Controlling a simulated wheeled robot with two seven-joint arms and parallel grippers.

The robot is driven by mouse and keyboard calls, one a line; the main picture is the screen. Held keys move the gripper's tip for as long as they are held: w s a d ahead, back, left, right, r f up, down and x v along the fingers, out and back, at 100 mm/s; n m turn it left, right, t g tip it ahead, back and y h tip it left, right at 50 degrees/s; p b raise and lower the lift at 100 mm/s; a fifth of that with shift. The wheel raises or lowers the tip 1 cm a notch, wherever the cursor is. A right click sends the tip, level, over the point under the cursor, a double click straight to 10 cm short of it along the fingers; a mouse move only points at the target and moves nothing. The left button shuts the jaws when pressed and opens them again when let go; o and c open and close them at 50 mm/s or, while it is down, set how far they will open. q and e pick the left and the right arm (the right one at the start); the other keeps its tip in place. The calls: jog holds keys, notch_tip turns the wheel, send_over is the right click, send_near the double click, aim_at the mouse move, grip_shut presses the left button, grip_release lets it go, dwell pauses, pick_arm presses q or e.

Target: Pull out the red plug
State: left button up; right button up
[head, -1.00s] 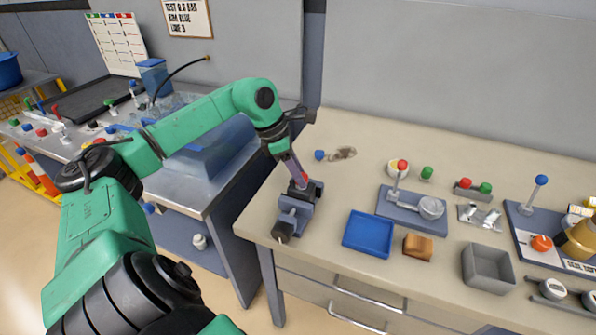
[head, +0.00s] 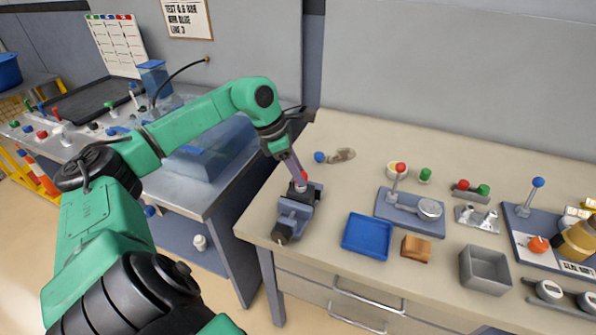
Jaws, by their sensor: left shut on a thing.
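A small red plug (head: 303,176) shows at the tips of my left gripper (head: 299,181), above the dark grey vise (head: 295,212) near the left end of the bench. The left gripper points down and is shut on the red plug. The gripper's fingers partly cover the plug, and I cannot tell whether its lower end still sits in the part held by the vise. My right gripper is not in view.
A blue tray (head: 367,236), a wooden block (head: 416,248) and a grey bin (head: 485,270) stand right of the vise. A fixture with a red-topped post (head: 400,168) is behind them. A blue cap (head: 319,157) lies behind the vise.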

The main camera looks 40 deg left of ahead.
aim_at(307, 176)
pick_arm(q)
jog(key=shift+r+p, duration=1.55)
jog(key=shift+r, duration=0.4)
jog(key=shift+s, duration=0.1)
